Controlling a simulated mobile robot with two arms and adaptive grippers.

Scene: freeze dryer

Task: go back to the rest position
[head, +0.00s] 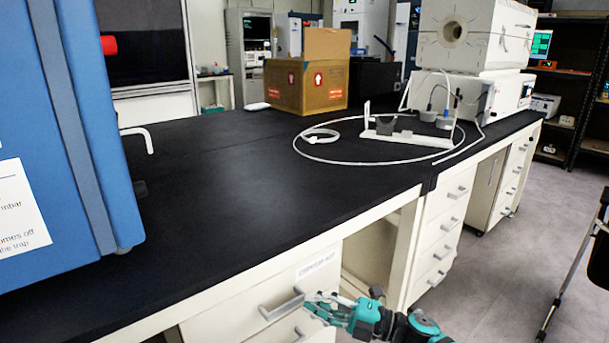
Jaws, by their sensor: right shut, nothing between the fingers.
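My right gripper (318,303) shows at the bottom of the head view, teal and grey, in front of the white drawers below the black bench. It is shut and empty. Its fingertips appear close to a drawer handle (282,305); I cannot tell whether they touch it. My right arm comes in from the bottom edge. My left gripper is not in view.
A blue machine (75,130) stands on the black bench (230,170) at the left. A cardboard box (307,72), a looped white tube (320,158) and a white furnace-like unit (470,40) stand farther back. The middle of the bench is clear. Open floor (490,280) lies at the right.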

